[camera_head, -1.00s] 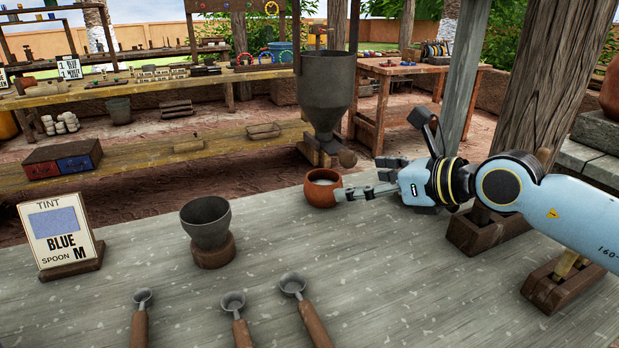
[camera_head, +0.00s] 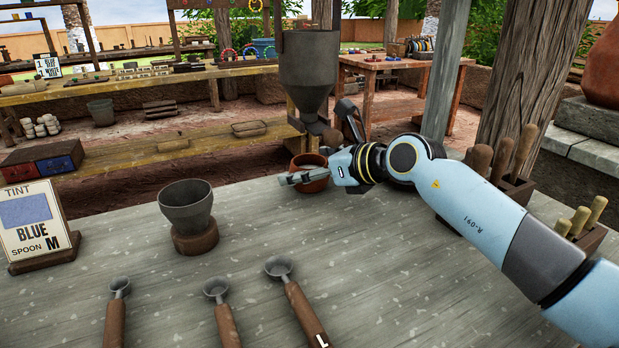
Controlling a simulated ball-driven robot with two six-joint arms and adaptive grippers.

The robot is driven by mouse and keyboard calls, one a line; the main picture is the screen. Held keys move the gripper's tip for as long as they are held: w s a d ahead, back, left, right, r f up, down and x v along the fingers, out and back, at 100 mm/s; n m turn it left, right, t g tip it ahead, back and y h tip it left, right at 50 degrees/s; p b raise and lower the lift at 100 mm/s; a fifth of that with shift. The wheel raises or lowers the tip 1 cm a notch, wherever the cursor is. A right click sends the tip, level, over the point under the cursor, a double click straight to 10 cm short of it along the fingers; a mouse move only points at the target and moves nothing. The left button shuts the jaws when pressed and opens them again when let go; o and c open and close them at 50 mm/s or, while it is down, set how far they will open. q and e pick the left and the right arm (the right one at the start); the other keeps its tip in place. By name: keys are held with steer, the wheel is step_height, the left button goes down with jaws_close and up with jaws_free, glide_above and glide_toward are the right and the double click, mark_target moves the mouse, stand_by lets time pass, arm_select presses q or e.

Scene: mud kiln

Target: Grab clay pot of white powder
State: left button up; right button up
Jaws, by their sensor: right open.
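The clay pot (camera_head: 312,160) is a small reddish-brown pot standing on the grey table under the hopper. My right gripper (camera_head: 284,180) reaches in from the right, in front of the pot in the picture, and hides part of it. The jaws are open, and I cannot tell whether a finger touches the pot. The white powder inside is hard to make out from this angle. My left gripper is not in view.
A grey metal hopper (camera_head: 309,75) stands behind the pot. A grey cup on a wooden base (camera_head: 187,207) is left of it. Several spoons, one of them large (camera_head: 280,267), lie in front. A tint sign (camera_head: 33,222) stands at the left. The table (camera_head: 370,270) is clear at front centre.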

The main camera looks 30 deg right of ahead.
steer(key=shift+r, duration=0.1)
steer(key=c, duration=1.7)
